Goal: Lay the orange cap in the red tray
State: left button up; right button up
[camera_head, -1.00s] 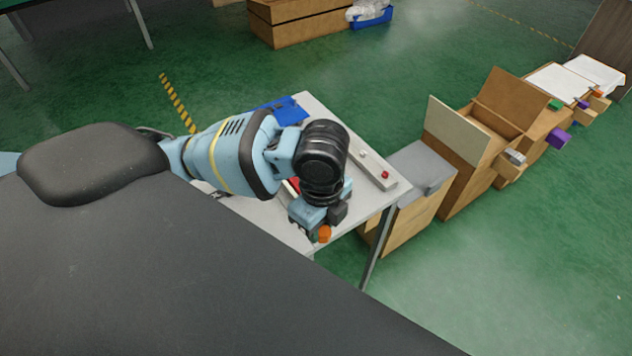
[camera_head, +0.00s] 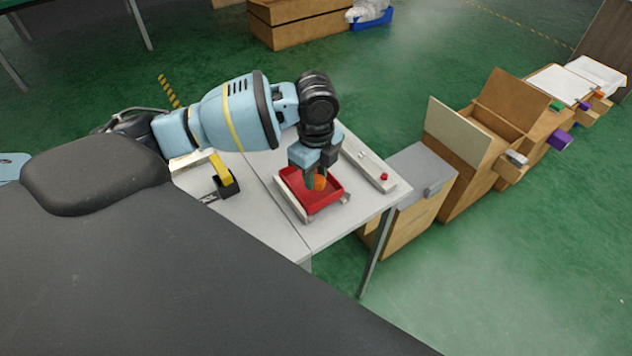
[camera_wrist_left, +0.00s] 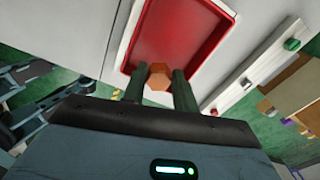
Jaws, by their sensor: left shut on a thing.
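The orange cap (camera_head: 320,183) is between the fingers of my left gripper (camera_head: 316,184), which is shut on it. In the head view the gripper points down over the red tray (camera_head: 331,201), which sits on the light grey table. In the left wrist view the cap (camera_wrist_left: 159,76) shows between the two dark fingers, in front of the red tray floor (camera_wrist_left: 180,38). I cannot tell whether the cap touches the tray floor. My right gripper is not in view.
A pale bar with a red button (camera_head: 384,177) lies right of the tray. A black and yellow lever fixture (camera_head: 223,178) stands on the table's left part. Wooden cabinets (camera_head: 470,170) stand to the right. Free table surface (camera_head: 262,212) lies left of the tray.

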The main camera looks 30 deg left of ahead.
aim_at(316, 176)
pick_arm(q)
jog(key=shift+w+f, duration=0.1)
jog(key=shift+f, duration=1.65)
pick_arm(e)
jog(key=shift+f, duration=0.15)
pick_arm(q)
jog(key=shift+f, duration=0.2)
jog(key=o, duration=1.1)
jog(key=shift+r, duration=0.15)
notch_tip(316, 176, up, 11)
jog(key=shift+f+p, duration=0.1)
jog(key=shift+p, duration=0.35)
jog(key=shift+r, duration=0.65)
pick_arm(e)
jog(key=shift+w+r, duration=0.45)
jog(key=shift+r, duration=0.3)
